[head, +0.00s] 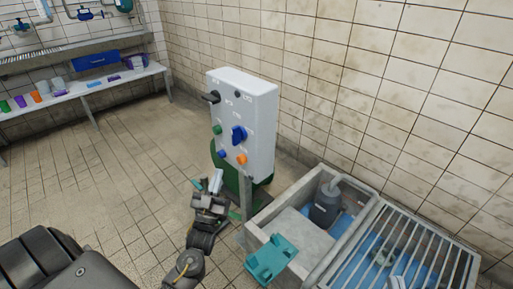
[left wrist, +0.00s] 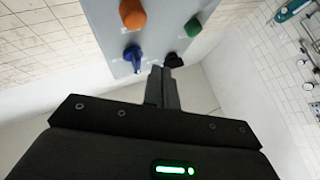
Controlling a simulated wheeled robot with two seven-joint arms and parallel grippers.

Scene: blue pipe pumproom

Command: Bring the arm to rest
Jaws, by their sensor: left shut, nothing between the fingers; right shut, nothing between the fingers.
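My left gripper (head: 216,180) is in front of the lower part of the white control box in the head view, with its arm reaching up from the bottom edge. In the left wrist view its dark fingers (left wrist: 163,88) are together with nothing between them. The fingertips overlap the lower edge of the control box in that picture; I cannot tell whether they touch it. My right gripper cannot be made out in these views.
The control box (head: 258,110) carries orange, green, blue and black knobs. A concrete basin (head: 300,200) with a dark pump (head: 326,205), a teal bracket (head: 271,258) and a metal grate (head: 440,255) stand right. A bench (head: 110,84) stands far left. Open tiled floor lies left.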

